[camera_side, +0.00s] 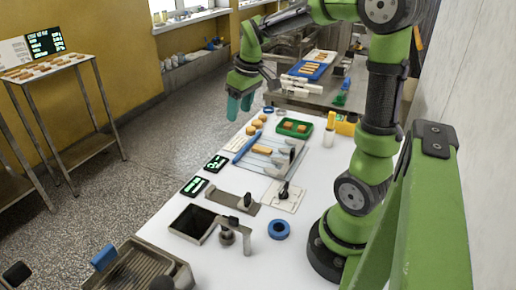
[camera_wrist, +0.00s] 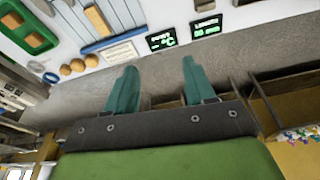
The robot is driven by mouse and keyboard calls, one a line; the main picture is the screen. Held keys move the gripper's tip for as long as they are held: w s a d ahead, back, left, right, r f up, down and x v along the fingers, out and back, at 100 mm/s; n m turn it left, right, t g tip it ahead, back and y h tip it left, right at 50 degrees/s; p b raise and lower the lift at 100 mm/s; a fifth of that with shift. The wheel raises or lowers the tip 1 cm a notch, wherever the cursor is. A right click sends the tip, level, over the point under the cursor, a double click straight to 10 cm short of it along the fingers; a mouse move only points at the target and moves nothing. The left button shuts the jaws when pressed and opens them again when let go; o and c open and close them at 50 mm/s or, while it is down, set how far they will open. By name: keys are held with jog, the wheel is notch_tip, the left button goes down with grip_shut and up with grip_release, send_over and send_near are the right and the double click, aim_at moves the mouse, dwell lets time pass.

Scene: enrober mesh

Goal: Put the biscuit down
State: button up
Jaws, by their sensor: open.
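My gripper (camera_side: 239,110) hangs over the far left edge of the white table, over the floor side. In the wrist view its two teal fingers (camera_wrist: 159,68) stand apart with nothing between them. Round biscuits (camera_wrist: 78,65) lie in a short row on the table near the fingers. They also show in the side view (camera_side: 257,124). I cannot tell which biscuit is the task's.
A green tray (camera_side: 279,128) with tan pieces stands at the table's far end. A blue bar (camera_side: 246,147) lies along the mesh. Floor lies left of the table.

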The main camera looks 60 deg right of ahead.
jog(key=s+a+r+m+t+y, duration=0.1)
jog(key=s+a+t, duration=0.1)
jog(key=s+a, duration=0.3)
jog(key=s+a+r+m+t+y, duration=0.1)
jog(key=s+a, duration=0.4)
jog(key=a, duration=0.7)
jog(key=shift+s+a+r+m+t, duration=0.25)
jog(key=shift+r+m+t, duration=0.05)
jog(key=shift+r+t, duration=0.4)
